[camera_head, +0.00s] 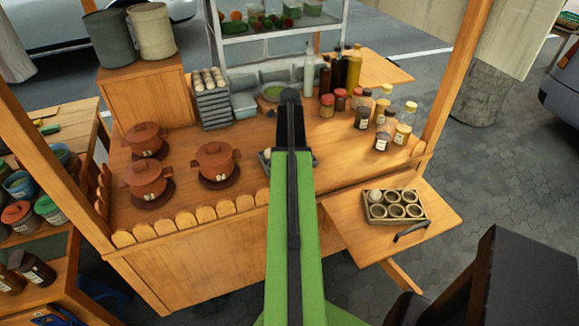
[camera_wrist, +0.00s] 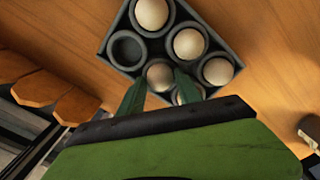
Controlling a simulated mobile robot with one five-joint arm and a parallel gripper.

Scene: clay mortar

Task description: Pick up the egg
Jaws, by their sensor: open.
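In the wrist view a dark egg tray (camera_wrist: 108,68) lies on the wooden counter. It holds several pale eggs, and one cup (camera_wrist: 127,50) at its left is empty. My gripper (camera_wrist: 160,78) is open, with its two green fingers pointing at the tray's near side. One egg (camera_wrist: 158,73) shows between the fingertips. Another egg (camera_wrist: 197,94) is partly hidden by the right finger. I cannot tell whether the fingers touch any egg. In the head view my arm hides most of this tray; only its left edge (camera_head: 264,156) shows.
A second tray (camera_head: 380,219) with one egg (camera_head: 377,196) and several empty cups sits on the right side shelf. Clay pots (camera_head: 216,162) stand left, stacked egg trays (camera_head: 212,108) behind, bottles and jars (camera_head: 362,118) right. Bare counter lies right of my arm.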

